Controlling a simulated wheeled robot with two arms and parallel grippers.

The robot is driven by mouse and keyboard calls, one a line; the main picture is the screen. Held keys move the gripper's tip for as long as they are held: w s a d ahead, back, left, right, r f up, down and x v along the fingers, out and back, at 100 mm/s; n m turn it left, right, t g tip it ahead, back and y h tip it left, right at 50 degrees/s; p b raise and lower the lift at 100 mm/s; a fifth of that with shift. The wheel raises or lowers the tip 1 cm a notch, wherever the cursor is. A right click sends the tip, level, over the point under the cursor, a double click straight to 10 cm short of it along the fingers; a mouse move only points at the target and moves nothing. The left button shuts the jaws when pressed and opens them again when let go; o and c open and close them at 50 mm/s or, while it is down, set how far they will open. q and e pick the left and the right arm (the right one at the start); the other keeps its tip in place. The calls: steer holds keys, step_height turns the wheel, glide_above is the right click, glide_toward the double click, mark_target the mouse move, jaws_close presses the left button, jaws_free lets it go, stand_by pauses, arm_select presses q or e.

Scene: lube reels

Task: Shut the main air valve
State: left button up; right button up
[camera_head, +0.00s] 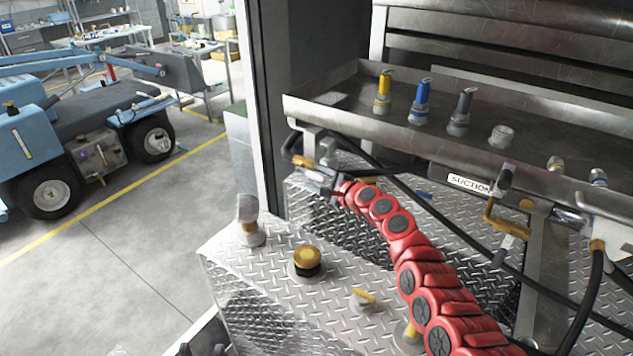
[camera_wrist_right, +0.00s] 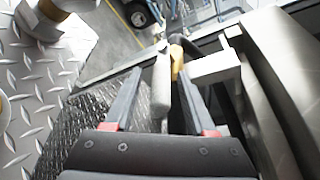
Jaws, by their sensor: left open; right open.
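A valve (camera_head: 327,151) with grey metal parts sits under the left end of the steel tray, beside a yellow fitting (camera_head: 302,161) and a black hose. No label is readable on it, so I cannot tell if it is the main air valve. My right gripper (camera_head: 314,173), on the red jointed arm, is at this valve. In the right wrist view my right gripper (camera_wrist_right: 160,76) is open, with a grey lever-like bar (camera_wrist_right: 161,88) between its fingers. The yellow fitting (camera_wrist_right: 177,60) shows just beyond. I cannot tell whether the fingers touch the bar. My left gripper is out of view.
The steel tray (camera_head: 345,105) carries several nozzles above the valve. Black hoses, a SUCTION label (camera_head: 469,184) and a yellow-handled fitting (camera_head: 507,222) lie to the right. Knobs, including a yellow one (camera_head: 306,261), stand on the diamond-plate top (camera_head: 340,315). Open floor lies left.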

steer(key=shift+c, duration=0.2)
jaws_close()
stand_by(1.2)
